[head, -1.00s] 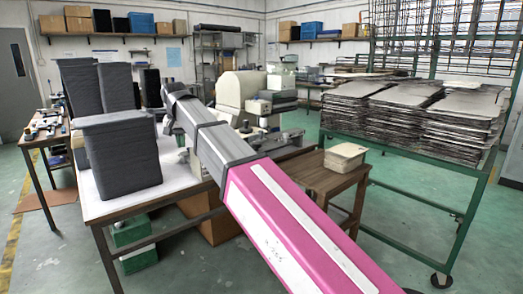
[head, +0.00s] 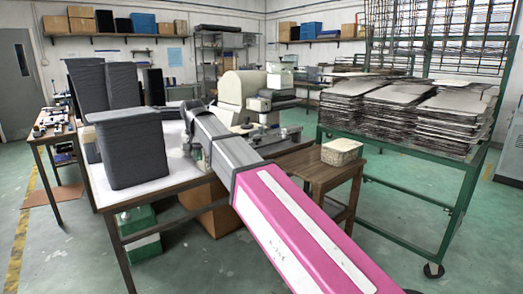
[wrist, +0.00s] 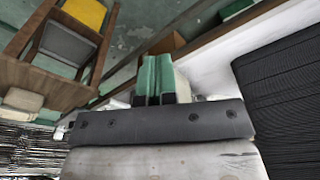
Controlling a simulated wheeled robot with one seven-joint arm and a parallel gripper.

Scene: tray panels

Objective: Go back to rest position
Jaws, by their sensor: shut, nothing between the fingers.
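My gripper shows in the wrist view as two green fingers (wrist: 158,66) side by side, shut and empty, beyond a dark bar with bolts. In the head view my pink and grey arm (head: 235,150) reaches from the lower right up over the right part of the white-topped table (head: 172,187). The fingers cannot be made out there. A tall stack of dark grey tray panels (head: 130,150) stands on the table to the left of the arm, apart from it. A dark ribbed stack also fills the right of the wrist view (wrist: 285,90).
More dark stacks (head: 88,85) stand behind on the table. A pale bench machine (head: 242,90) is behind my arm. A wooden stool (head: 330,175) with a small box (head: 341,152) stands to the right. A green rack (head: 448,200) holds flat sheets. Floor at front left is clear.

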